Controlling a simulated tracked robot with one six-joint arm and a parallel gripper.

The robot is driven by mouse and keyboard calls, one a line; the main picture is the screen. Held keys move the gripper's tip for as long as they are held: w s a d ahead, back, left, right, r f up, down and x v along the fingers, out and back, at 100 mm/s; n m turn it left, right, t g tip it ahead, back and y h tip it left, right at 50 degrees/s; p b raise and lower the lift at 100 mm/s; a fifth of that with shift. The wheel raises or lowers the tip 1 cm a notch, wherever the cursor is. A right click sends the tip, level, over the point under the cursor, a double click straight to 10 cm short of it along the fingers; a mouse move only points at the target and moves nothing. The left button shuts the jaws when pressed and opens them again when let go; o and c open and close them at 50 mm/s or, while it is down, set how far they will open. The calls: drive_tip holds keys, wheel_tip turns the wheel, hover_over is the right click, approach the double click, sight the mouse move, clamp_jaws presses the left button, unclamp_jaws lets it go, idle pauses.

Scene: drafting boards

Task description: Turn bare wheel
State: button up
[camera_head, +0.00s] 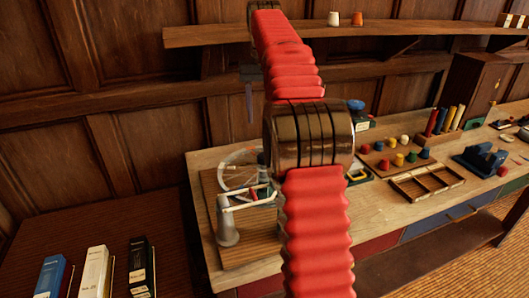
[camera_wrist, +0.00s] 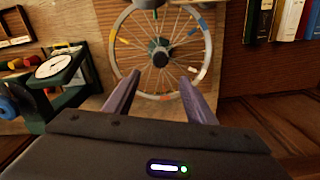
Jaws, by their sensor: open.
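The bare wheel (camera_wrist: 161,59) has thin spokes, a dark hub and a pale rim with coloured marks. It fills the upper middle of the wrist view, with no tyre on it. In the head view the wheel (camera_head: 227,165) stands on a wooden board on the bench, partly hidden by my red-sleeved arm. My gripper (camera_wrist: 159,77) is open and empty, its two fingers pointing toward the wheel. The fingertips overlap the lower part of the wheel in the wrist view; I cannot tell whether they touch it.
A dial device (camera_wrist: 62,66) stands left of the wheel in the wrist view. Books (camera_wrist: 288,18) are at upper right. In the head view, a grey cone-shaped post (camera_head: 227,226) is near the wheel. A compartment tray (camera_head: 427,183) lies right of my arm. A shelf (camera_head: 215,36) runs above.

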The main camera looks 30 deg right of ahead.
drive_tip(key=shift+f, duration=0.1)
wheel_tip(320, 180, down, 14)
drive_tip(key=shift+r, duration=0.2)
idle(0.7)
drive_tip(key=shift+c, duration=0.5)
clamp_jaws()
drive_tip(key=shift+s+d, duration=0.1)
drive_tip(key=shift+d, duration=0.15)
drive_tip(key=shift+a, duration=0.2)
